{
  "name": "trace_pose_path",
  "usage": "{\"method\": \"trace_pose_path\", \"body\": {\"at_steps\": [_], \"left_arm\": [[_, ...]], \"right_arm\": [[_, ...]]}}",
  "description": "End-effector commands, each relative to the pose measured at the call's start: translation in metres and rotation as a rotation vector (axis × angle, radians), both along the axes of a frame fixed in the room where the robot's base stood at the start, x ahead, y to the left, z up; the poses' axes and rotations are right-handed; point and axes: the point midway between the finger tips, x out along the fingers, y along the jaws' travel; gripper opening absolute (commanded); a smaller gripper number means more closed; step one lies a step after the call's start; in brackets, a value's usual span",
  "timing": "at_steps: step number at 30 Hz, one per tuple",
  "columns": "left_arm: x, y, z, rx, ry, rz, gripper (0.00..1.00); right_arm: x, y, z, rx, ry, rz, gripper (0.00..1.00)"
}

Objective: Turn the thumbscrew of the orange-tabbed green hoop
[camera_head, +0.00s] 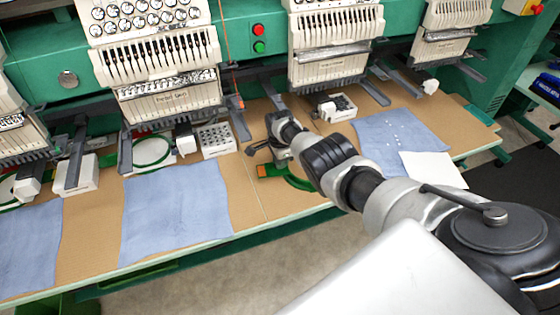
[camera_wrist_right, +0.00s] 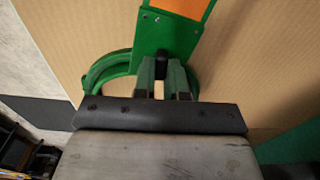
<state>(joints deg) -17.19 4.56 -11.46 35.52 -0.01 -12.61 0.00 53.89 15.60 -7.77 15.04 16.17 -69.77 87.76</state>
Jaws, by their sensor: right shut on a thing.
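The green hoop (camera_head: 300,182) lies on the tan table below my right arm, with its orange tab (camera_head: 268,170) pointing left. In the right wrist view the orange tab (camera_wrist_right: 180,6) is at the top, on a green bracket (camera_wrist_right: 180,32) joined to the hoop (camera_wrist_right: 104,76). My right gripper (camera_wrist_right: 162,78) is shut on the small dark thumbscrew (camera_wrist_right: 162,58) at the bracket's near edge; the fingers hide most of it. In the head view my right gripper (camera_head: 264,150) is just above the tab, partly hidden by its own wrist. My left gripper is not in view.
Embroidery heads (camera_head: 160,60) stand along the back. A blue cloth (camera_head: 175,208) lies left of the hoop, another blue cloth (camera_head: 400,132) and a white sheet (camera_head: 434,170) to the right. A white dotted block (camera_head: 216,140) stands left of the gripper.

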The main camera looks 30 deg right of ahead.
Motion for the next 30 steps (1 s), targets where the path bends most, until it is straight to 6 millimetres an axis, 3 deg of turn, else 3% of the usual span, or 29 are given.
{"method": "trace_pose_path", "body": {"at_steps": [3,4,9,20,30], "left_arm": [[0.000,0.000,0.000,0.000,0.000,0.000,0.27],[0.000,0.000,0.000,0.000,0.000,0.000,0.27],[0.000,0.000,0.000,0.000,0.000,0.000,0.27],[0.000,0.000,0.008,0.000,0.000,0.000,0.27],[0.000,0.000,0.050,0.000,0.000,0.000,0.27]], "right_arm": [[0.000,0.000,0.000,0.000,-0.001,0.000,0.00],[0.000,0.000,0.000,0.000,-0.001,0.000,0.15],[0.000,0.000,0.000,0.000,-0.001,0.000,0.38],[0.000,0.000,0.009,0.000,-0.001,0.000,0.38],[0.000,0.000,0.070,-0.001,-0.003,0.001,0.38]]}}
